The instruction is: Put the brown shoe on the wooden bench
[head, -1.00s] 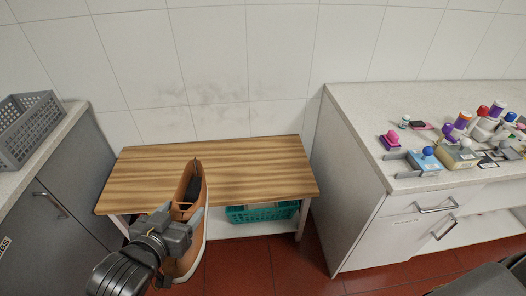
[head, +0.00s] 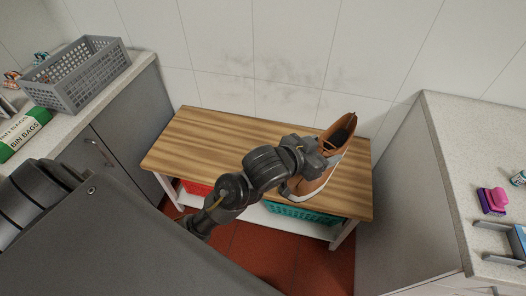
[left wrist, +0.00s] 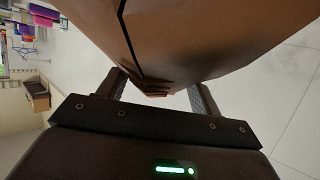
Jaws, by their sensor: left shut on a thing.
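The brown shoe (head: 327,160), with a pale sole, is held by my left gripper (head: 316,162) over the right part of the wooden bench (head: 215,142). In the head view the shoe is tilted, its opening toward the upper right. I cannot tell whether it touches the bench top. In the left wrist view the brown shoe (left wrist: 200,40) fills the upper middle, between the two fingers of the left gripper (left wrist: 158,88). The bench top is otherwise bare, partly covered by my left arm. My right gripper is not in view.
A grey basket (head: 84,75) and green bin bags (head: 22,133) are on the left counter (head: 100,98). A teal basket (head: 300,212) and a red item (head: 196,188) are under the bench. The right counter (head: 455,150) holds a pink item (head: 494,199). A tiled wall is behind.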

